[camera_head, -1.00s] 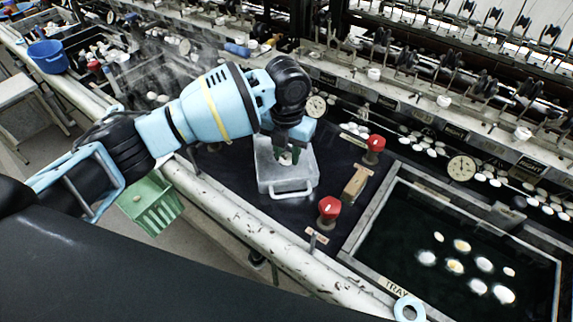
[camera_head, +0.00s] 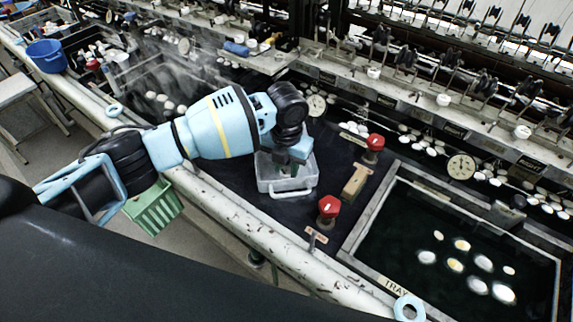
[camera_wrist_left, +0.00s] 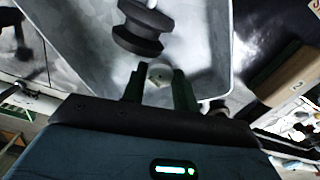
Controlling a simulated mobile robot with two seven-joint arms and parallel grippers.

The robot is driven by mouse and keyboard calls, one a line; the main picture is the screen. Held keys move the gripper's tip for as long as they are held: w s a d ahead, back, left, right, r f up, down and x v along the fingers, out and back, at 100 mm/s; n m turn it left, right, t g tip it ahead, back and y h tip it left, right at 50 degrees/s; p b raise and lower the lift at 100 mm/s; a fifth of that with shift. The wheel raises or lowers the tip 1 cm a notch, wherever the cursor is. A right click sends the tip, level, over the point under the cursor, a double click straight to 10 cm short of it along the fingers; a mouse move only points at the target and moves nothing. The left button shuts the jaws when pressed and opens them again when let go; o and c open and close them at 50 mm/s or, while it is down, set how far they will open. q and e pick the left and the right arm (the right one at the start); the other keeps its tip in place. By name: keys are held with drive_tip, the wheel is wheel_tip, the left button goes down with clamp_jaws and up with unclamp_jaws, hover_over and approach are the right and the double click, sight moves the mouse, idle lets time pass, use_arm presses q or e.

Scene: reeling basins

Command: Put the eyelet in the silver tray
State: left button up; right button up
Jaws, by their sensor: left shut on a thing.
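The silver tray (camera_head: 268,185) is a pale, shallow metal tray with a front handle, on the dark worktop in the head view. Its inside also fills the upper part of the left wrist view (camera_wrist_left: 215,75). My left gripper (camera_head: 286,170) is over the tray, low, with its fingertips within the tray's outline. In the left wrist view my left gripper (camera_wrist_left: 160,82) is shut on a small whitish piece with a dark hole, the eyelet (camera_wrist_left: 159,72). The fingers hide part of it. I cannot tell whether it touches the tray floor. My right gripper is out of view.
A black spool (camera_wrist_left: 138,28) is in the tray, just beyond the fingertips. Two red knobs (camera_head: 329,208) (camera_head: 375,146) and a wooden block (camera_head: 355,182) stand right of the tray. A dark water basin (camera_head: 400,235) lies further right. A green basket (camera_head: 155,208) hangs at the front rail.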

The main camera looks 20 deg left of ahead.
sight(286, 171)
use_arm(q)
drive_tip(key=o, duration=1)
drive_tip(key=shift+f, duration=0.1)
drive_tip(key=shift+o, duration=0.2)
drive_tip(key=shift+r, duration=0.35)
wheel_tip(286, 171, up, 12)
drive_tip(key=shift+f, duration=0.15)
drive_tip(key=shift+s, duration=0.1)
